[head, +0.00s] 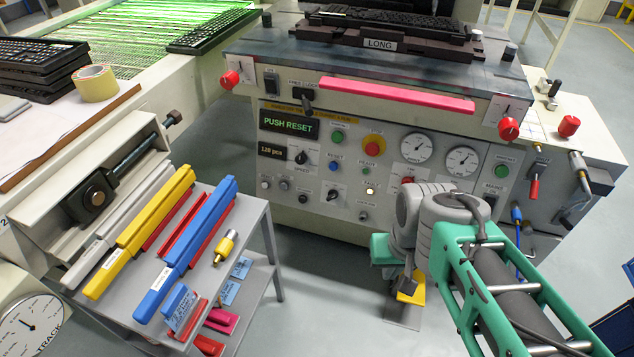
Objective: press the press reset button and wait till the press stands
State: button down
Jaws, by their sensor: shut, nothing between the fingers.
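The press (300,215) stands in the middle of the head view with its control panel facing me. Its green-lit display (288,123) reads PUSH RESET. A small blue reset button (333,166) sits on the panel, left of the red stop button (374,141) on its yellow surround. Nothing covers the blue button. My gripper (408,292) hangs low in front of the press, right of and well below the blue button, apart from the panel. It is shut and holds nothing; its fingertips are partly hidden by its own parts.
Red knobs (508,128) stick out at the press corners. A pink bar (396,94) lies along its front. Grey floor is clear between cart and arm.

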aim_at(334, 165)
jog(key=u, duration=0.5)
jog(key=k, duration=1.1)
jog(key=u, duration=0.5)
jog(key=i, duration=0.85)
jog(key=u, duration=0.1)
